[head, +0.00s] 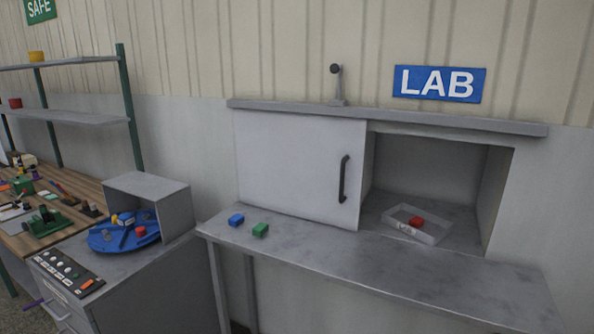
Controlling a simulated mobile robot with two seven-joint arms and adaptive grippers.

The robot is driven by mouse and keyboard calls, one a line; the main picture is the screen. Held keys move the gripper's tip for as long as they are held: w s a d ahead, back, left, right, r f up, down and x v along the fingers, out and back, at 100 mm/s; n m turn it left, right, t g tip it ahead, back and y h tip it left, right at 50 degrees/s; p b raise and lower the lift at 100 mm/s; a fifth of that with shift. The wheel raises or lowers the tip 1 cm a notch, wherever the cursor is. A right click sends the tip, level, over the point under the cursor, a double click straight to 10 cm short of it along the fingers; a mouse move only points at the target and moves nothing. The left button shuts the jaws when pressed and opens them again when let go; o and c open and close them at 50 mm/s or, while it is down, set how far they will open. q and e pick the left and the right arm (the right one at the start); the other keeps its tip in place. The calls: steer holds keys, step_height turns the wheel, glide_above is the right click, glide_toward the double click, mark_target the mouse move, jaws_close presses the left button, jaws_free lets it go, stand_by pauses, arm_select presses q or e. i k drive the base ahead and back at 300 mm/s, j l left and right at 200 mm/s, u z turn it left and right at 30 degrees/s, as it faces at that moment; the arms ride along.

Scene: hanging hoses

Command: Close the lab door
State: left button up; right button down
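The lab door (290,170) is a pale grey sliding panel with a dark vertical handle (344,178) near its right edge. It covers the left part of the wall cabinet, and the right part of the opening (430,168) stands open. A blue LAB sign (440,84) is on the wall above. Inside the opening sits a clear tray (418,231) with a red block (416,222) in it. Neither of my grippers is in the head view.
A grey counter (400,275) runs below the door, with a blue block (236,220) and a green block (260,230) at its left. A blue turntable (105,239) stands on a cabinet further left. A workbench (95,212) with tools is at far left.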

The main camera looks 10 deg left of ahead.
mark_target(307, 166)
steer(key=i+j+z, duration=0.15)
steer(key=j, duration=0.15)
steer(key=i+j+z, duration=0.15)
steer(key=j, duration=0.2)
steer(key=j+z, duration=0.1)
steer(key=j, duration=0.25)
steer(key=i+j+z, duration=0.15)
steer(key=j, duration=0.2)
